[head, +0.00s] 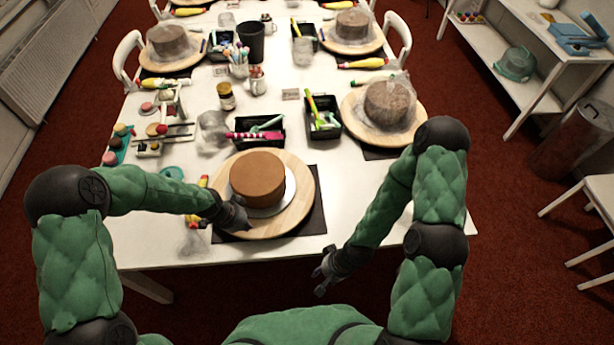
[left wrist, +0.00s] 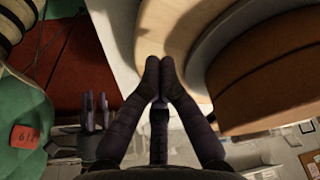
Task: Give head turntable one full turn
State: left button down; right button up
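The near turntable (head: 299,212) is a round pale wooden disc at the near end of the table, on a dark mat. A smooth brown cake (head: 257,178) sits on a grey board (head: 289,190) on it. My left gripper (head: 243,226) is at the disc's near-left edge. In the left wrist view its fingertips (left wrist: 160,76) meet beside the wooden rim (left wrist: 180,38), with nothing seen between them. Whether they touch the rim is unclear. My right gripper (head: 322,274) is off the table's near edge, empty, its fingers apart.
Another turntable (head: 352,122) with a wrapped cake stands behind to the right. Black trays (head: 262,137) with tools lie behind the near turntable. Small coloured items (head: 197,220) and a teal ring (head: 172,173) lie to its left. The table is clear to its right.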

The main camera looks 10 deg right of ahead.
aim_at(267, 232)
pick_arm(q)
jog(key=shift+a, duration=0.35)
jog(key=shift+f, duration=0.1)
jog(key=shift+f, duration=0.1)
jog(key=shift+f+b, duration=1.15)
jog(key=shift+f, duration=0.15)
jog(key=d+b, duration=0.1)
jog(key=d, duration=0.1)
jog(key=d+b, duration=0.1)
jog(key=d, duration=0.1)
jog(key=d+b, duration=0.1)
jog(key=d, duration=0.1)
jog(key=shift+s+d, duration=0.1)
jog(key=shift+s, duration=0.3)
jog(key=shift+d, duration=0.15)
